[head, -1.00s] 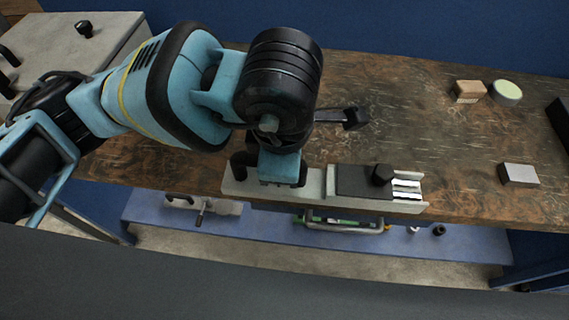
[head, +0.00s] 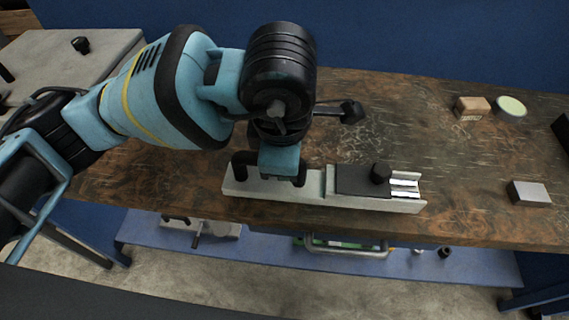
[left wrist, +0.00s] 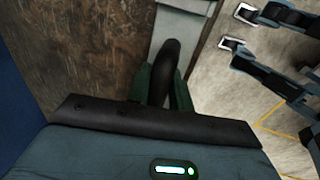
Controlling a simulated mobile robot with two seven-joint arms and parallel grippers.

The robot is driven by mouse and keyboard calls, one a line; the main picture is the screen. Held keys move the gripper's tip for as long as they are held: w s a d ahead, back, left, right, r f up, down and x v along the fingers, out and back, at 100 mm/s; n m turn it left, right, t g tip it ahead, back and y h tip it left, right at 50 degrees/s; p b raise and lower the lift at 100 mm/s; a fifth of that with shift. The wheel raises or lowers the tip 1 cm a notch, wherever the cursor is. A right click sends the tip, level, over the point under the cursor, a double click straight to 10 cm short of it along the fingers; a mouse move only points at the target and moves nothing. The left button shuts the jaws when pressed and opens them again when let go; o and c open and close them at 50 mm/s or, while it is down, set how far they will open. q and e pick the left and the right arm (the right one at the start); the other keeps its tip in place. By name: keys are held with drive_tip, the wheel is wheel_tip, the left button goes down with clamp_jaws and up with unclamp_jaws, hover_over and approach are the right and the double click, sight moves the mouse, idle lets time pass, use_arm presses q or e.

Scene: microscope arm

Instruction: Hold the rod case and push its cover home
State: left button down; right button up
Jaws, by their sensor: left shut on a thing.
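The rod case (head: 305,198) is a long pale grey bar, lying lengthwise above the front part of the wooden table. My left gripper (head: 280,178) points down and is shut on the black handle at the case's left part. The left wrist view shows the handle (left wrist: 170,62) between the jaws. The dark cover (head: 352,181) with a black knob (head: 380,173) lies on the case's right part. Bright rods (head: 405,187) show bare at the right end. In the left wrist view my right gripper (left wrist: 238,28) is open and empty, off the table's front side.
A tan block (head: 472,107), a round green-topped piece (head: 510,107) and a grey-topped block (head: 528,193) stand on the table (head: 440,155) to the right. A black-ended arm (head: 350,112) lies behind the case. A blue lower shelf (head: 270,243) holds several items.

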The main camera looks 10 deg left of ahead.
use_arm(q)
drive_tip(key=shift+w+a+f+b, duration=0.15)
drive_tip(key=shift+w+b, duration=0.1)
drive_tip(key=shift+w, duration=0.4)
drive_tip(key=shift+w+d+f+b, duration=0.15)
drive_tip(key=shift+w+b, duration=0.15)
drive_tip(key=shift+w, duration=0.4)
drive_tip(key=shift+w+a+f+b, duration=0.15)
drive_tip(key=shift+w+b, duration=0.1)
drive_tip(key=shift+w, duration=0.4)
drive_tip(key=shift+w+f+b, duration=0.25)
drive_tip(key=shift+w+b, duration=0.15)
drive_tip(key=shift+w, duration=0.55)
drive_tip(key=shift+w+a+f+b, duration=0.1)
drive_tip(key=shift+w+b, duration=0.05)
drive_tip(key=shift+w, duration=0.3)
drive_tip(key=shift+w+a+f+b, duration=0.1)
drive_tip(key=shift+w+b, duration=0.05)
drive_tip(key=shift+w, duration=0.45)
drive_tip(key=shift+f+b, duration=0.3)
drive_tip(key=shift+f, duration=0.15)
drive_tip(key=shift+f, duration=0.15)
